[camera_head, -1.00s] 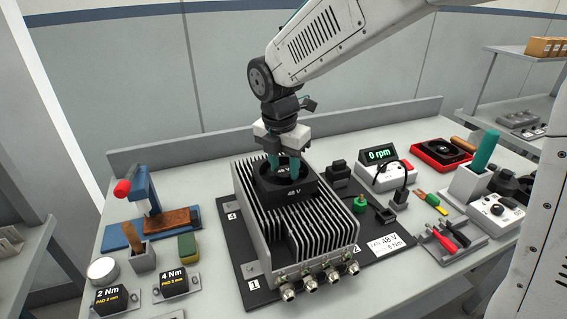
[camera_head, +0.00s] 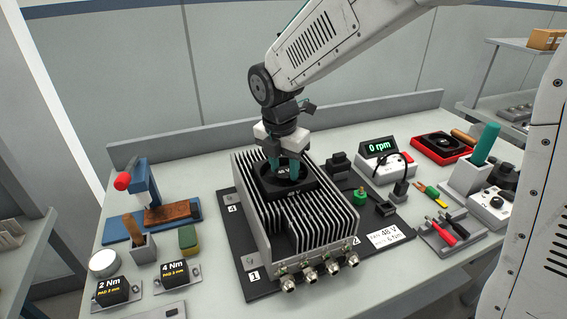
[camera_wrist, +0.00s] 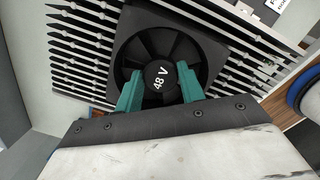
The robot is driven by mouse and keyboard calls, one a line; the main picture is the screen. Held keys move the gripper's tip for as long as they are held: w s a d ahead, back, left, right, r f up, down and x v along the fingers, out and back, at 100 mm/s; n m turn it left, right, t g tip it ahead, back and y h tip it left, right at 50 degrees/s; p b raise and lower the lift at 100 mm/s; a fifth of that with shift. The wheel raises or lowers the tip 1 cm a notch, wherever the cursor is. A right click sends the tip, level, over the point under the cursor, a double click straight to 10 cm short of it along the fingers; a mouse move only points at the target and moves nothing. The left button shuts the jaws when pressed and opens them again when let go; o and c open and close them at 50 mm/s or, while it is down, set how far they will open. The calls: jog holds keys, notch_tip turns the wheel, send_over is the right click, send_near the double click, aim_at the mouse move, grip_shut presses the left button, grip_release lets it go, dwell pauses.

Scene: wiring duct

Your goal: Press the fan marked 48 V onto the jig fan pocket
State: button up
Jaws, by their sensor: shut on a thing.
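The black fan (camera_head: 303,187) sits among the fins on top of the grey finned housing (camera_head: 335,215). Its hub reads 48 V in the wrist view (camera_wrist: 160,78). My gripper (camera_head: 284,173) points down from above, its two teal fingers shut on the fan around the hub. The pocket is hidden under the fan, and I cannot tell whether the fan is fully seated. The housing stands on a black jig plate (camera_head: 236,235) with numbered corners.
A 0 rpm display (camera_head: 379,148) and a red tray (camera_head: 443,146) with another black fan stand at the right. A blue press (camera_head: 147,190) and torque blocks marked 2 Nm (camera_head: 113,288) and 4 Nm (camera_head: 174,275) stand at the left. A green-topped connector (camera_head: 361,196) is beside the housing.

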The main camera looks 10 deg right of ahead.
aim_at(282, 173)
jog(key=shift+f, duration=0.75)
jog(key=o, duration=1.2)
jog(key=shift+c, duration=0.2)
jog(key=r, duration=0.7)
jog(key=shift+s+a+r, duration=0.35)
